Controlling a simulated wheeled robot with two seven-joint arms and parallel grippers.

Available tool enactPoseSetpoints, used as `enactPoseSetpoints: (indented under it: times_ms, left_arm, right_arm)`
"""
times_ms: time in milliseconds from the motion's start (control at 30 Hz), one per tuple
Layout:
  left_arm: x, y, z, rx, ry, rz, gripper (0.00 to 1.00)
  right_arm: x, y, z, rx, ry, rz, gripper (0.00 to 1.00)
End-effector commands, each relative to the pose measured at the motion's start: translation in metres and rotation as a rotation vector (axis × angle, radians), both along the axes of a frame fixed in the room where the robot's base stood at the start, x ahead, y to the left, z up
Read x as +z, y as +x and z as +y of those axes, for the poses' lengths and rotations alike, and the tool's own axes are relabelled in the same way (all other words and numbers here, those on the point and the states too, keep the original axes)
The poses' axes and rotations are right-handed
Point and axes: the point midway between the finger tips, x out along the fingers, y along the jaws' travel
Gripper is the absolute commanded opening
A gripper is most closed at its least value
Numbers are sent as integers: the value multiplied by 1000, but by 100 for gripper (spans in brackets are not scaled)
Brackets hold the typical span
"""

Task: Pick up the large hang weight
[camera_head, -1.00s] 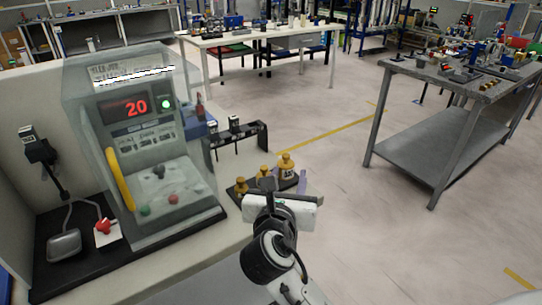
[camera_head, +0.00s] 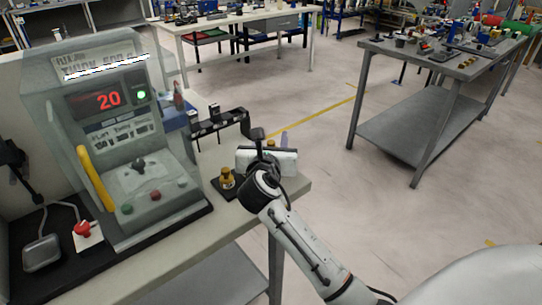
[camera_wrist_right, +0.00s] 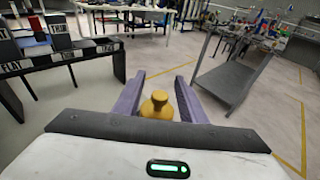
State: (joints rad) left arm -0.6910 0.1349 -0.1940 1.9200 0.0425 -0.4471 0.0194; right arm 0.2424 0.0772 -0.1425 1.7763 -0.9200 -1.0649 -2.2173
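A brass weight with a knob (camera_wrist_right: 158,107), apparently the large hang weight, stands between the two purple fingers of my right gripper (camera_wrist_right: 158,86) in the right wrist view. The fingers are apart, with a gap on each side of the weight. In the head view, my right gripper (camera_head: 284,138) hides most of this weight; only a brass bit (camera_head: 271,144) shows above the gripper body. A smaller brass weight (camera_head: 227,178) stands on a black base left of the gripper. My left gripper is not seen.
A grey machine (camera_head: 125,140) with a red "20" display and yellow handle stands left on the bench (camera_head: 228,220). A black slotted rack (camera_head: 218,124) stands behind the weights. A grey table (camera_head: 420,120) is at right, across open floor.

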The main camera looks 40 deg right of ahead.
Motion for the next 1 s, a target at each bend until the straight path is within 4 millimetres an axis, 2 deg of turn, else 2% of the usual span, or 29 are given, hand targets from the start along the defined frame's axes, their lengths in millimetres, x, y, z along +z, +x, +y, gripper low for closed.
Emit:
enactPoseSetpoints:
  times_ms: [100, 367, 500, 600, 1000]
  left_arm:
    - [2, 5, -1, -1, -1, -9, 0]
    - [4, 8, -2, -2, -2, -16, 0]
    - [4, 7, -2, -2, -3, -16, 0]
    - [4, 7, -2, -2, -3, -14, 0]
    - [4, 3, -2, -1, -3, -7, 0]
  right_arm:
    - [-2, 8, -7, -1, 0, -1, 38]
    - [-2, 9, -8, 0, 0, 0, 36]
    - [-2, 9, -8, 0, 0, 0, 13]
    - [-2, 9, -8, 0, 1, -1, 0]
    - [6, 9, -8, 0, -1, -7, 0]
